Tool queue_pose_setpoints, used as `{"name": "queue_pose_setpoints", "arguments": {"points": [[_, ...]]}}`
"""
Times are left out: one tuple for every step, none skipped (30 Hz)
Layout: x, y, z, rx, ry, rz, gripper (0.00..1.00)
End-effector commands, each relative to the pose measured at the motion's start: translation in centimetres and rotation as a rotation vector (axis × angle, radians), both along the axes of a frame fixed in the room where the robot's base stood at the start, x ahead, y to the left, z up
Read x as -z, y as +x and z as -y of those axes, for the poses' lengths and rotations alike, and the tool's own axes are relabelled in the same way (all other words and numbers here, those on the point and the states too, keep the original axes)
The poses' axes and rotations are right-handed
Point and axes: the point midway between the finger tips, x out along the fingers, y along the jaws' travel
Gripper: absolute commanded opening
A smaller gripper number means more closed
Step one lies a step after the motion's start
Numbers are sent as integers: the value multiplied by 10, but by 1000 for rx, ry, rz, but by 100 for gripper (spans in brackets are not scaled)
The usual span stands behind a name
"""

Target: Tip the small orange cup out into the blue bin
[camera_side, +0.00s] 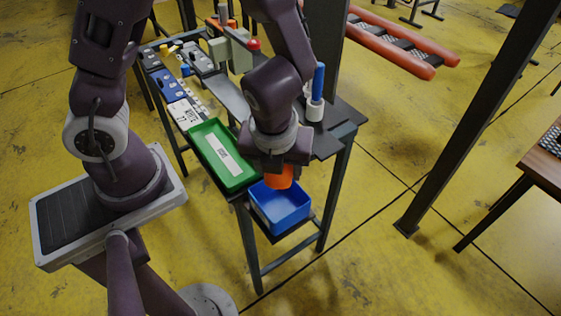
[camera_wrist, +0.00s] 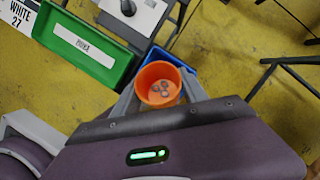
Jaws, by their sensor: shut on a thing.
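The small orange cup (camera_side: 280,178) is held between the fingers of my gripper (camera_side: 276,163), over the blue bin (camera_side: 285,220). In the wrist view I look into the mouth of the cup (camera_wrist: 147,77), and several small grey pieces lie at its bottom. The fingers of my gripper (camera_wrist: 160,94) are shut on it from both sides. The cup looks about upright. Part of the bin (camera_wrist: 154,54) shows behind the cup in the wrist view; the cup hides the rest. The bin's visible floor in the side view looks empty.
A green tray (camera_side: 238,182) with a white label lies on the bench just left of my gripper. A blue stick stands in a white holder (camera_side: 314,109) at the bench's right side. Tools and small parts sit farther back. The bin rests on a low shelf beside the bench.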

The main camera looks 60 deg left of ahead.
Motion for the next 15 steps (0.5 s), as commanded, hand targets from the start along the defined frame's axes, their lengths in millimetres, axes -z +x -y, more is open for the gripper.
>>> {"name": "queue_pose_setpoints", "arguments": {"points": [[2, 2, -2, -13, -37, -33, 28], [3, 1, -3, -13, -56, -57, 28], [4, 2, -2, -13, -88, -83, 28], [5, 2, -2, -12, -110, -103, 28], [7, 2, -3, -12, -129, -129, 28], [8, 2, -3, -12, -160, -158, 28], [9, 2, -2, -12, -185, -177, 28], [10, 1, -2, -12, -209, -207, 28], [12, 0, 0, -13, -247, -244, 28], [12, 0, 1, -12, -278, -268, 28], [14, -2, 2, -12, -312, -307, 28], [14, -3, 4, -12, -362, -351, 28], [17, -5, 6, -14, -402, -394, 28], [17, -6, 7, -12, -445, -433, 28], [19, -8, 9, -11, -495, -485, 28]]}}
